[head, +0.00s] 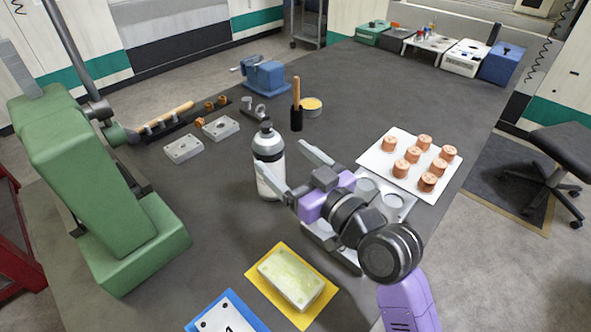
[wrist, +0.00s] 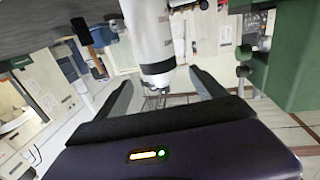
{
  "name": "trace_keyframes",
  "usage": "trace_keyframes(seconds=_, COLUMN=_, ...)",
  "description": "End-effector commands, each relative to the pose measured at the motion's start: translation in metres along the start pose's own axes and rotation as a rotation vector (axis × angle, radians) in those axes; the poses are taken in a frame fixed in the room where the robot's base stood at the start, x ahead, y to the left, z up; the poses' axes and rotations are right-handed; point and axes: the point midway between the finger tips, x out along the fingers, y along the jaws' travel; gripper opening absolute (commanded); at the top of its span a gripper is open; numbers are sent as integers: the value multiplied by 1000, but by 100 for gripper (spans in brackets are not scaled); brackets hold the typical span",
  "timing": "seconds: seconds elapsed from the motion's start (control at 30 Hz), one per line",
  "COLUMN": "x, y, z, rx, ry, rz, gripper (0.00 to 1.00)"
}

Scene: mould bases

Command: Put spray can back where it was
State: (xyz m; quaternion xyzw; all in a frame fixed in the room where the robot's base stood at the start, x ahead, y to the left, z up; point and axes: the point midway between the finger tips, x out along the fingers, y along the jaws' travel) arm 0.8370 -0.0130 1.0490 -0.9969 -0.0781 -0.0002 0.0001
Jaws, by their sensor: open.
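The spray can (head: 268,165) is white with a black band and a dark cap. It stands upright on the dark table in the head view. My gripper (head: 283,165) is open, with its two fingers reaching toward the can, one fingertip close in front of it and the other to its right. In the wrist view the can (wrist: 152,38) appears upside down, beyond and between the open fingers (wrist: 160,82). Whether a finger touches the can cannot be told.
A white board (head: 381,160) with several copper cylinders lies to the right. A yellow tray (head: 262,287) with a pale block lies in front. A green machine (head: 85,165) stands left. Grey blocks (head: 184,148) lie behind left, and a blue vise (head: 264,75) stands farther back.

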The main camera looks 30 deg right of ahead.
Motion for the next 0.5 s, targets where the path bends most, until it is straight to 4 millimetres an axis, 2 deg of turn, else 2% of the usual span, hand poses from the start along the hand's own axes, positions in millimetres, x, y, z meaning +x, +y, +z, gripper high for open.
trace_keyframes(seconds=0.1, x=-16, y=1, z=2, rx=1, ry=-1, rz=2, gripper=81)
trace_keyframes(seconds=0.2, x=-23, y=0, z=1, rx=1, ry=-1, rz=0, gripper=81)
trace_keyframes(seconds=0.5, x=-26, y=0, z=0, rx=0, ry=0, rz=0, gripper=81)
